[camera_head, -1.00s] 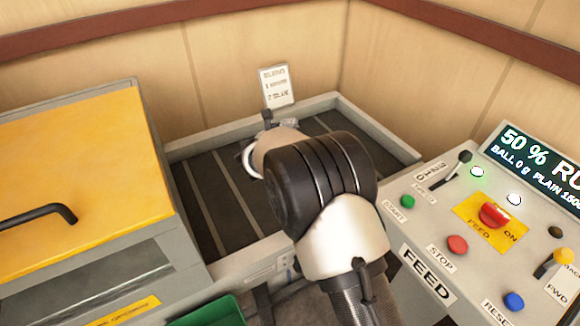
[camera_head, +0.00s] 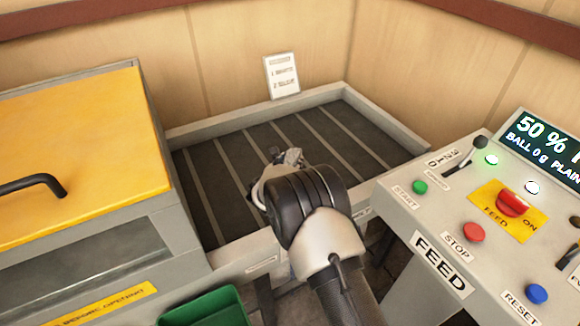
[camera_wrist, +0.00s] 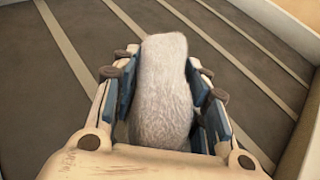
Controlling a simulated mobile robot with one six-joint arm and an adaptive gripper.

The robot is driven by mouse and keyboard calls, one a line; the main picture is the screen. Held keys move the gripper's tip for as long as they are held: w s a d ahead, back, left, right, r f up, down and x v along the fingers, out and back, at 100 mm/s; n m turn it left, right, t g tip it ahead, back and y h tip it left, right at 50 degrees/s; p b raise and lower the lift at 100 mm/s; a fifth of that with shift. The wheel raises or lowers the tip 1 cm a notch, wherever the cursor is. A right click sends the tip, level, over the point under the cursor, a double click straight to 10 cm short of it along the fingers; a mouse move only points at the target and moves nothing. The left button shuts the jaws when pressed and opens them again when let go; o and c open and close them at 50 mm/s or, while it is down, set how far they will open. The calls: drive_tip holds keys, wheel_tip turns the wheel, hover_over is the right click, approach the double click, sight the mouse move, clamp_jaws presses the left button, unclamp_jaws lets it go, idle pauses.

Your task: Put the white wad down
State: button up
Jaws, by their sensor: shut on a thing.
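The white wad (camera_wrist: 163,85) is a pale, fuzzy, oblong piece in the wrist view. My gripper (camera_wrist: 163,80) is shut on it, with blue finger pads on both sides of it. In the head view my gripper (camera_head: 290,158) is over the near side of the dark striped tray (camera_head: 215,190), and my wrist hides most of it. The wad cannot be made out clearly there. The tray's dark floor with light strips shows beyond the wad in the wrist view. I cannot tell whether the wad touches the floor.
A grey machine with a yellow lid (camera_head: 75,160) stands at the left. A green bin (camera_head: 205,308) is at the bottom. A control panel (camera_head: 480,220) with coloured buttons is at the right. A small sign (camera_head: 282,76) stands behind the tray. Most of the tray is bare.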

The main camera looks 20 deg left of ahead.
drive_tip(key=shift+f, duration=0.15)
drive_tip(key=shift+f, duration=0.5)
drive_tip(key=o, duration=1.1)
